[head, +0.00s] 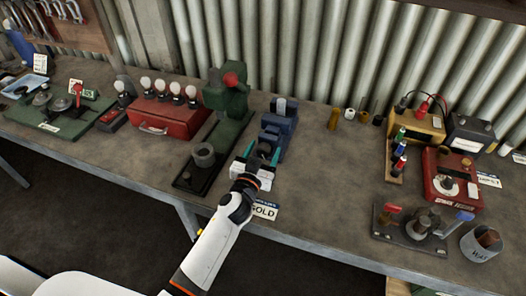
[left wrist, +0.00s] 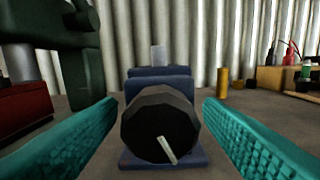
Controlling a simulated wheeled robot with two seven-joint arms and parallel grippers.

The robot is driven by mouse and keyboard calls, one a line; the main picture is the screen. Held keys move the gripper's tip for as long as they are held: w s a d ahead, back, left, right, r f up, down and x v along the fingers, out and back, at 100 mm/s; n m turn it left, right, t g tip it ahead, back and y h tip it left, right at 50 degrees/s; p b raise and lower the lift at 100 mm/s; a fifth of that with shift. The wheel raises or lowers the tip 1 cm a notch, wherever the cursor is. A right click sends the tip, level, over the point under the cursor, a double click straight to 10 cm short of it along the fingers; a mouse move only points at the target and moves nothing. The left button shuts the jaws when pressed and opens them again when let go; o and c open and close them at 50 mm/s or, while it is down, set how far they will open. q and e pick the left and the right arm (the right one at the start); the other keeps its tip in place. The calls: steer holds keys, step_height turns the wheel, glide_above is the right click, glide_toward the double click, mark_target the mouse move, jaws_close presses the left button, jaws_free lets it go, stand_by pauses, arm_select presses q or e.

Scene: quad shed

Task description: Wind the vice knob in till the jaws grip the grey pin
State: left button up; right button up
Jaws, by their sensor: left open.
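The blue vice (head: 277,130) stands on the bench, just right of the green press. In the left wrist view the vice (left wrist: 165,76) is straight ahead, with its black faceted knob (left wrist: 157,128) facing me; a pale mark on the knob slants low, just right of its middle. The grey pin (head: 280,105) stands upright at the vice's top, and also shows in the left wrist view (left wrist: 158,55). Whether the jaws touch it I cannot tell. My left gripper (head: 256,158) is open, its teal fingers on either side of the knob with gaps, not touching. My right gripper is not in view.
The green press (head: 228,100) with its black base stands close on the left. A card reading GOLD (head: 264,211) lies at the bench's front edge. A brass cylinder (head: 333,119) stands to the right. The bench right of the vice is mostly clear.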

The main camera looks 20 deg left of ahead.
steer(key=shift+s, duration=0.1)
arm_select(q)
steer(key=c, duration=1)
steer(key=shift+o, duration=0.2)
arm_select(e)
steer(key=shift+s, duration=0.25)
arm_select(q)
steer(key=shift+m, duration=0.3)
steer(key=m, duration=0.5)
steer(key=shift+m+b, duration=0.3)
steer(key=shift+b, duration=0.05)
steer(key=m, duration=0.6)
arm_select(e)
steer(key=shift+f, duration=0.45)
arm_select(q)
steer(key=o, duration=1)
steer(key=shift+c, duration=0.2)
